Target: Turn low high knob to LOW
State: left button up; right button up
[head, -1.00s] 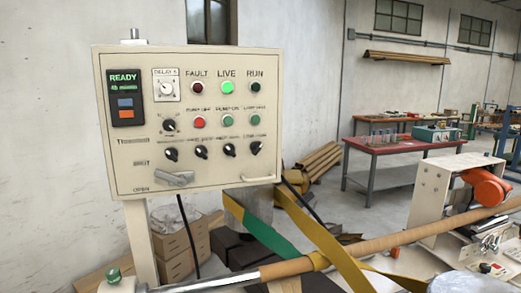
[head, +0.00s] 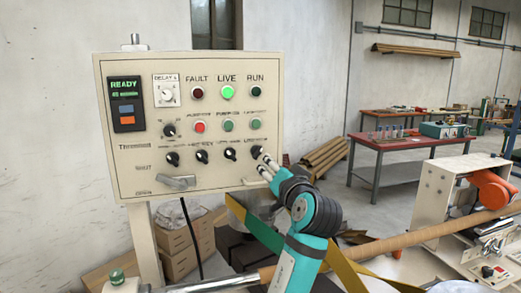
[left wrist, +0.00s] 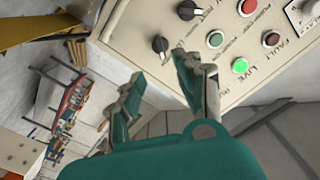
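The control panel (head: 125,165) shows a row of black knobs low on its face. The rightmost knob (head: 256,152) sits under a label too blurred to read for sure, seemingly the low high one. My left gripper (head: 264,167) is at this knob, just below and to its right in the head view. In the left wrist view this black knob (left wrist: 160,44) lies just beyond the gap between the left gripper's two spread fingertips (left wrist: 155,75). The fingers look apart from it, though contact is hard to judge. My right gripper is out of view.
Another black knob (head: 230,154) is close on the left. Green buttons (head: 228,126) sit in the row above. A lit green LIVE lamp (head: 228,91) is higher up. A handle (head: 178,182) juts from the lower left. A brown tube (head: 420,236) runs across the lower right.

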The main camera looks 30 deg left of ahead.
aim_at(259, 154)
pick_arm(q)
jog(key=p+x, duration=0.4)
jog(key=x, duration=0.6)
jog(key=shift+r, duration=0.15)
jog(key=shift+w+a, duration=0.5)
jog(key=shift+a, duration=0.05)
jog(key=shift+c, duration=0.4)
jog(key=shift+f, duration=0.2)
grip_shut()
